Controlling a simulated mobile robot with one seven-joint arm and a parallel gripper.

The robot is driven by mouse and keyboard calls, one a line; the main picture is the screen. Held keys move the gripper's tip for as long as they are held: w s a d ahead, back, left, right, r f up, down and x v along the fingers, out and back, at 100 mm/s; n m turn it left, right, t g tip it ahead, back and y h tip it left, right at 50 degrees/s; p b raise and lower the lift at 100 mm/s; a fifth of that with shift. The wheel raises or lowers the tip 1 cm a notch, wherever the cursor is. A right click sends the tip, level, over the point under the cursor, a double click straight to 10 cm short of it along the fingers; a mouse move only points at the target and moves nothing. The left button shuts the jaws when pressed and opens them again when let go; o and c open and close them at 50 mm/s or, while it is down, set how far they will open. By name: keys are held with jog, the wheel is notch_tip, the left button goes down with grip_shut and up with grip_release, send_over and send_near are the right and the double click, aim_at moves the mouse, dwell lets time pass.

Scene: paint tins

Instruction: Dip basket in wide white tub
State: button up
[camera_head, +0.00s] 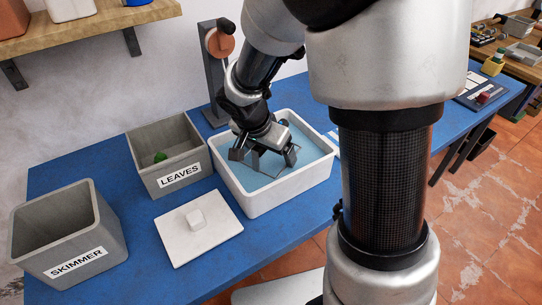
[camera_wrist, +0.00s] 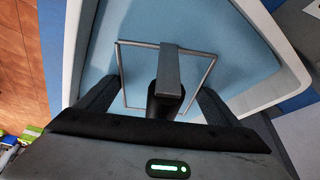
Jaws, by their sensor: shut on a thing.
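The wide white tub (camera_head: 250,206) stands on the blue table and holds light blue liquid. My gripper (camera_head: 266,155) is inside the tub's outline, pointing down, shut on the handle of the basket (camera_head: 262,169). In the wrist view the basket (camera_wrist: 210,68) shows as a thin grey square frame with a dark upright handle between my fingers (camera_wrist: 165,105). The tub's white rim (camera_wrist: 268,38) surrounds it. The frame is over or at the liquid surface; I cannot tell how deep it sits. The basket's lower part is hidden.
A grey bin marked LEAVES (camera_head: 167,157), with a green thing inside, stands left of the tub. A grey bin marked SKIMMER (camera_head: 68,236) is at the front left. A white square lid with a knob (camera_head: 198,228) lies before the tub. A dark stand (camera_head: 211,80) rises behind.

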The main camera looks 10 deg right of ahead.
jog(key=shift+r+p, duration=3.9)
jog(key=shift+r, duration=2.85)
jog(key=shift+r+p, duration=1)
jog(key=shift+r, duration=1)
